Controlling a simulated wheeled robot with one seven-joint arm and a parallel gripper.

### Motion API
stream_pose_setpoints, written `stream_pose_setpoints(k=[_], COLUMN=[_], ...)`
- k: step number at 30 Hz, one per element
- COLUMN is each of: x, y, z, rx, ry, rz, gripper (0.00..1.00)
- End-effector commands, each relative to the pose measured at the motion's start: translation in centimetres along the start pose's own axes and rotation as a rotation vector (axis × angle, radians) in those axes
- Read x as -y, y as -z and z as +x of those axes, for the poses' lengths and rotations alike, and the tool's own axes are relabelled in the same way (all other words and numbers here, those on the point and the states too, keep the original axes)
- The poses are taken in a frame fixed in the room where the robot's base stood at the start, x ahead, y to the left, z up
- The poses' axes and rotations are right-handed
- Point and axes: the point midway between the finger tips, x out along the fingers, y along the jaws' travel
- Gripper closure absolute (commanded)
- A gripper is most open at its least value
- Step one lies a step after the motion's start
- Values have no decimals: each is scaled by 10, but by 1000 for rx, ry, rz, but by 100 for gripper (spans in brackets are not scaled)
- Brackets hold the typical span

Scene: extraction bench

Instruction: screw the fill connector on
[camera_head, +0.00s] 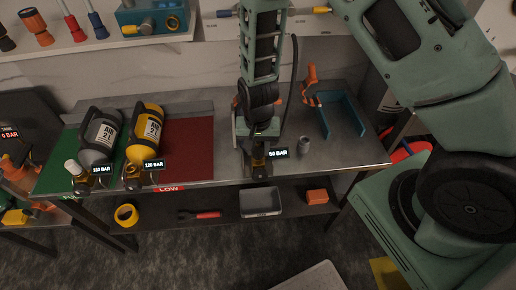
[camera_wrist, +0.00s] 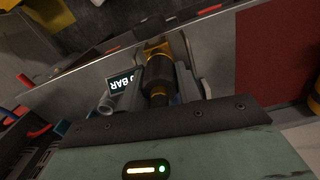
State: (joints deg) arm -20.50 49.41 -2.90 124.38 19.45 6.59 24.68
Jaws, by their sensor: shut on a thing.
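My gripper (camera_head: 258,160) points down at the front edge of the bench, right of the red mat. In the wrist view it is shut on a black sleeve with brass at its ends, which looks like the fill connector (camera_wrist: 158,73). A brass fitting (camera_wrist: 156,47) sits against the sleeve's far end; whether they are threaded together I cannot tell. A display reading 56 BAR (camera_head: 278,153) is beside the gripper. My arm hides what is behind it.
A small grey cylinder (camera_head: 304,145) and a blue bracket with an orange part (camera_head: 341,117) are right of my gripper. The shelf below holds a grey tray (camera_head: 262,204), an orange box (camera_head: 317,197), a yellow ring (camera_head: 126,215) and a red tool (camera_head: 207,215).

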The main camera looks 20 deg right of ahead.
Motion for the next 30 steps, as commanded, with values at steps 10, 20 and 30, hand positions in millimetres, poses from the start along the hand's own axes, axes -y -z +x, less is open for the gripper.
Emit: stream_pose_setpoints(k=[10, 20, 30], x=[0, 0, 0], y=[0, 0, 0], z=[-4, 1, 1], rx=[0, 1, 1], ry=[-2, -1, -1], rz=[862, 1254, 1247], gripper=[94, 94, 44])
